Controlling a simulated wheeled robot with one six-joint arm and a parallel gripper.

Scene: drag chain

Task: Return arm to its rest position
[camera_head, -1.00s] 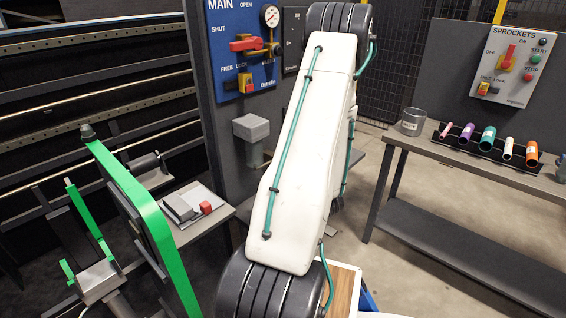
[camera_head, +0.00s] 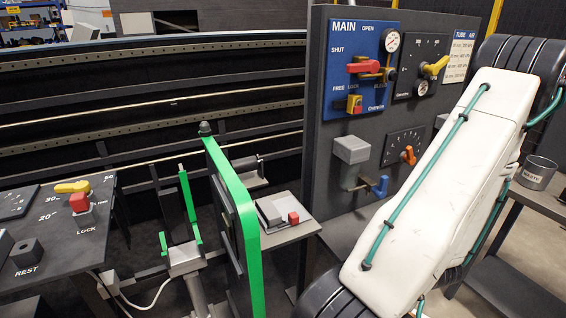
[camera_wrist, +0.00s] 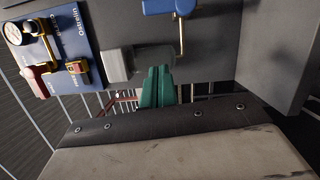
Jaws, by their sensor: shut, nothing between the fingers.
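My white arm link (camera_head: 440,185) with its teal hoses crosses the right of the head view, tilted up to the right. My gripper lies outside the head view. In the wrist view, my gripper (camera_wrist: 157,84) shows as two teal-green fingers close together, shut and empty. They appear in front of a grey wall with a grey block (camera_wrist: 128,63) just to the left. A broad pale surface with a dark bolted edge fills the bottom of the wrist view; I cannot tell what it belongs to.
The blue MAIN panel (camera_head: 357,70) with red and yellow handles is on the grey wall, with a blue-handled valve (camera_head: 378,186) lower down. A green-edged upright frame (camera_head: 240,225) stands left of it. The WASTE cup (camera_head: 536,172) is at right. A console (camera_head: 60,225) with REST and LOCK labels is at left.

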